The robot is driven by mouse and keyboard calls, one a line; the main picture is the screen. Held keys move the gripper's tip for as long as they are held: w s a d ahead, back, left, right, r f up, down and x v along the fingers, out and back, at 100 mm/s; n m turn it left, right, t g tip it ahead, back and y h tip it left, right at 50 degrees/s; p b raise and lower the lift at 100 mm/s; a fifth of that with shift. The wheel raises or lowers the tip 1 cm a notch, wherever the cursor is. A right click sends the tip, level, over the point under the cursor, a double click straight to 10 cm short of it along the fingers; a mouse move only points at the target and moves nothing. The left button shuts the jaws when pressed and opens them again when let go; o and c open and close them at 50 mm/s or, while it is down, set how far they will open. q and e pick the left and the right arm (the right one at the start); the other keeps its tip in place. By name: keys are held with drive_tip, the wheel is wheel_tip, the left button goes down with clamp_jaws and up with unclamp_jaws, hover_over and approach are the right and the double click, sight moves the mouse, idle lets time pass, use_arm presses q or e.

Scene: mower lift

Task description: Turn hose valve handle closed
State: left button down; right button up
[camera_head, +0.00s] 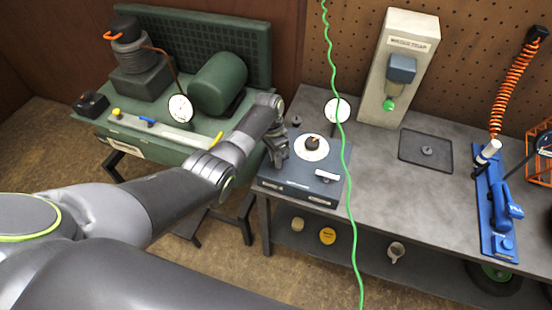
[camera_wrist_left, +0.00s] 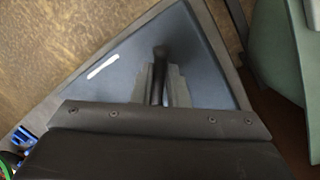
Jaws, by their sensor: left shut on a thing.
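A blue-grey box (camera_head: 298,190) stands at the left end of the grey bench. On its top are a white round dial (camera_head: 311,149) with a dark knob and a white label (camera_head: 327,175). My left gripper (camera_head: 277,156) is at the box's left side, pointing down. In the left wrist view the gripper (camera_wrist_left: 162,92) is shut on a dark rounded handle (camera_wrist_left: 160,58) that stands between its fingers, above the blue-grey top (camera_wrist_left: 125,75). I cannot tell whether this handle is the hose valve's. The fingers hide its lower part. My right gripper is not in view.
A green compressor (camera_head: 218,82) with a gauge stands to the left. A green hose (camera_head: 346,190) hangs across the view, right of the box. A black tray (camera_head: 426,151) and a blue fixture (camera_head: 497,210) with an orange coiled hose (camera_head: 507,88) are farther right.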

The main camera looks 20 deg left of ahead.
use_arm(q)
drive_tip(key=m, duration=0.5)
drive_tip(key=shift+w+m+g+y+b, duration=0.25)
drive_tip(key=shift+m+g+y+b, duration=0.05)
drive_tip(key=shift+y+b, duration=0.1)
drive_tip(key=shift+w+m+y, duration=0.1)
drive_tip(key=shift+m+y, duration=0.3)
drive_tip(key=shift+m, duration=1.7)
drive_tip(key=c, duration=1.4)
unclamp_jaws()
drive_tip(key=shift+c, duration=0.2)
drive_tip(key=w+r, duration=0.3)
drive_tip(key=r, duration=1.4)
drive_tip(key=shift+w+d, duration=0.15)
drive_tip(key=shift+w, duration=0.05)
